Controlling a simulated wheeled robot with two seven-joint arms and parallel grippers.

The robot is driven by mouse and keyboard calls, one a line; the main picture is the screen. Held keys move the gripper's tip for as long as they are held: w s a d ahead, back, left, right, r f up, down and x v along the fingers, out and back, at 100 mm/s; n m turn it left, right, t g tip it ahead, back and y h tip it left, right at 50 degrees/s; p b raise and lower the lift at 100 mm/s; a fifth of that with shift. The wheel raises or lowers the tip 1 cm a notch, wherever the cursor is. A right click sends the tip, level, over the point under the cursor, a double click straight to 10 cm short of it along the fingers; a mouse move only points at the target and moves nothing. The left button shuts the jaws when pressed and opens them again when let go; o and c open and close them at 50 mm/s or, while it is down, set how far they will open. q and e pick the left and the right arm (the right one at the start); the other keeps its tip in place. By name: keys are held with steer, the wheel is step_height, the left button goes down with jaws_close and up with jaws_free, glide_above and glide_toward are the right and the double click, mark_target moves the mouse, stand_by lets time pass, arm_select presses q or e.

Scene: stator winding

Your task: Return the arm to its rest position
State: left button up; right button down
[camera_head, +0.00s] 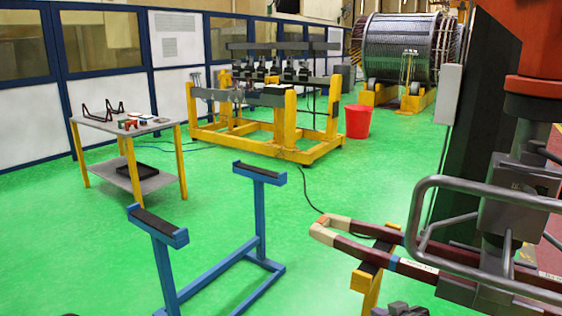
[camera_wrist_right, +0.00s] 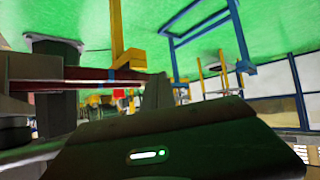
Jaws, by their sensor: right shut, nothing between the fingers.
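My right gripper (camera_head: 400,310) shows only as a dark tip at the bottom edge of the head view. It is shut and empty, low and in front of the yellow post. In the right wrist view its grey fingers (camera_wrist_right: 155,93) stand together beyond the dark wrist housing. A maroon coil (camera_head: 345,240) with pale and blue bands lies across the yellow post (camera_head: 369,285), apart from my gripper in the head view. The coil also shows in the right wrist view (camera_wrist_right: 90,74), behind the fingers.
A large lifting device with a tubular grey handle (camera_head: 430,185) crowds the right side around the coil. A blue two-post stand (camera_head: 262,215) is at centre front. A small table (camera_head: 150,127), a yellow frame (camera_head: 230,137) and a red bucket (camera_head: 358,121) stand behind. Green floor between them is open.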

steer(key=s+a+f+m+g+y, duration=0.1)
steer(key=s+a+f, duration=0.25)
steer(key=f, duration=0.25)
steer(key=s+a+f+m+g, duration=0.2)
steer(key=a+f, duration=0.2)
steer(key=f, duration=0.2)
steer(key=s+a+f+g+p, duration=0.1)
steer(key=s+a+f+g, duration=0.1)
steer(key=s+f, duration=0.3)
steer(key=s+a+f+m+g+y+p, duration=0.1)
steer(key=s+a+f, duration=0.4)
steer(key=s, duration=0.6)
steer(key=s+a+f+g+p, duration=0.1)
steer(key=s+a+f+g, duration=0.3)
steer(key=s+f, duration=0.2)
steer(key=shift+s+a, duration=0.25)
steer(key=shift+s, duration=0.95)
steer(key=shift+f, duration=0.1)
